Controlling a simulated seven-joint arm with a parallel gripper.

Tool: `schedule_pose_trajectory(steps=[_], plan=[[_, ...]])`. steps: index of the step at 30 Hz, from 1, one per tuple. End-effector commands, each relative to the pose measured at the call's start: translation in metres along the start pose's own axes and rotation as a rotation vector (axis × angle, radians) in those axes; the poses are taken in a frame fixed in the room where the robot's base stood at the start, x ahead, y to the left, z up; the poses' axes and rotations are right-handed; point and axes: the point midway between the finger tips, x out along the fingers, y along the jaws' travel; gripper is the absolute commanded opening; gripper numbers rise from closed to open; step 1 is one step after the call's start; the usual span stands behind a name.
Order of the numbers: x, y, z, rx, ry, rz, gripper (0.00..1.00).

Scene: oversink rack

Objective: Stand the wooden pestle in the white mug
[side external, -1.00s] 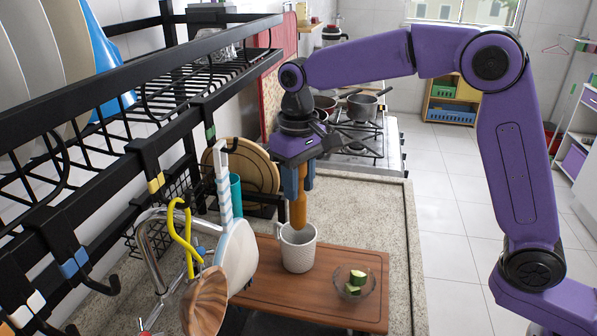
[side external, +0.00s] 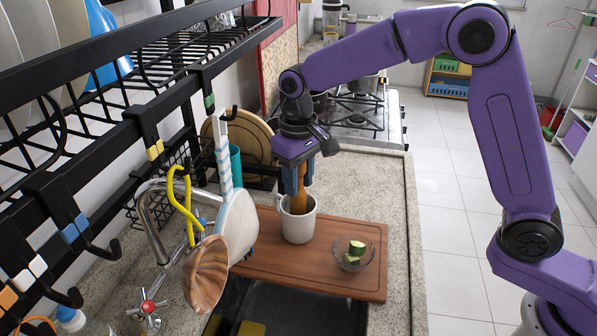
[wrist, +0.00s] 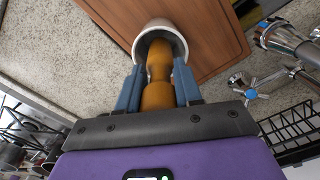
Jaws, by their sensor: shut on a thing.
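The wooden pestle (side external: 298,200) is orange-brown and near upright, its lower end inside the white mug (side external: 298,227). The mug stands upright on the brown cutting board (side external: 345,272). My gripper (side external: 298,184) is shut on the upper part of the pestle, just above the mug's rim. In the wrist view the blue fingers (wrist: 158,88) flank the pestle (wrist: 158,70), which reaches into the mug's mouth (wrist: 160,30). The pestle's lower tip is hidden inside the mug, so I cannot tell whether it touches the bottom.
A glass bowl with cucumber pieces (side external: 354,254) sits right of the mug. The counter is clear on the right (side external: 390,200).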

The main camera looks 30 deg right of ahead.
Motion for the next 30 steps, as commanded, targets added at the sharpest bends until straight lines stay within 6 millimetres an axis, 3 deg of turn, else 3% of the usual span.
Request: schedule_pose_trajectory(steps=[11, 12, 15, 25, 30], plan=[[0.002, 0.000, 0.000, 0.000, -0.001, 0.000, 0.00], [0.002, 0.000, 0.000, 0.000, -0.001, 0.000, 0.38], [0.002, 0.000, 0.000, 0.000, 0.000, 0.000, 0.64], [0.000, 0.000, 0.000, 0.000, 0.000, 0.000, 0.64], [-0.018, 0.000, -0.001, 0.000, 0.003, -0.001, 0.64]])
